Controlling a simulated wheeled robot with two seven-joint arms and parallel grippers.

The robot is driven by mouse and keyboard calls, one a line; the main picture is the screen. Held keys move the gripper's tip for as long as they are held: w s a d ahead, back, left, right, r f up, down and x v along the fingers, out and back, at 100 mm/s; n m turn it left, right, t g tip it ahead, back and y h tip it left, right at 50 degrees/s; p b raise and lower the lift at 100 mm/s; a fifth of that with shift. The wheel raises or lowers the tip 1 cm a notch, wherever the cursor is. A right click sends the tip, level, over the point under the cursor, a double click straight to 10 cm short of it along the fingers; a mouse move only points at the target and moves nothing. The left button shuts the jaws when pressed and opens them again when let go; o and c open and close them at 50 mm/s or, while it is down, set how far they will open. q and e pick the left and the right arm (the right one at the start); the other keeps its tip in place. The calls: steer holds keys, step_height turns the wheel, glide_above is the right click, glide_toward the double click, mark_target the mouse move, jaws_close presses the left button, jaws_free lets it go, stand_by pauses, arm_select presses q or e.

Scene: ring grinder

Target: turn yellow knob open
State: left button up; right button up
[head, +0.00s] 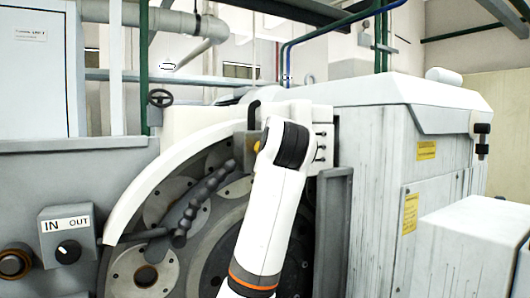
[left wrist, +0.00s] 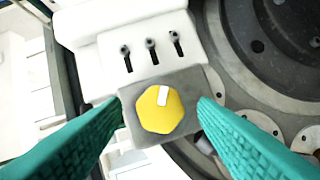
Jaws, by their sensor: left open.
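The yellow knob (left wrist: 158,115) sits on a small grey box (left wrist: 192,86) in the left wrist view. Its white pointer mark lies at the upper edge, pointing nearly straight up in the picture. My left gripper (left wrist: 162,103) is open, with one teal finger on each side of the knob. Gaps show between both fingertips and the knob; its depth relative to the tips is hard to tell. In the head view my white left arm reaches up to the grinder's top, and its fingers are hidden.
Three dark slotted levers (left wrist: 151,50) sit on a white panel beyond the knob. The grinder's round discs (head: 160,270) and a segmented hose (head: 195,205) lie left of my arm. An IN/OUT switch box (head: 68,236) is at far left. A large white cabinet (head: 385,190) stands right.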

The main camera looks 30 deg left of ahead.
arm_select(q)
steer(key=b+v, duration=0.4)
steer(key=v, duration=0.6)
steer(key=shift+s+d, duration=0.3)
steer(key=shift+f, duration=0.15)
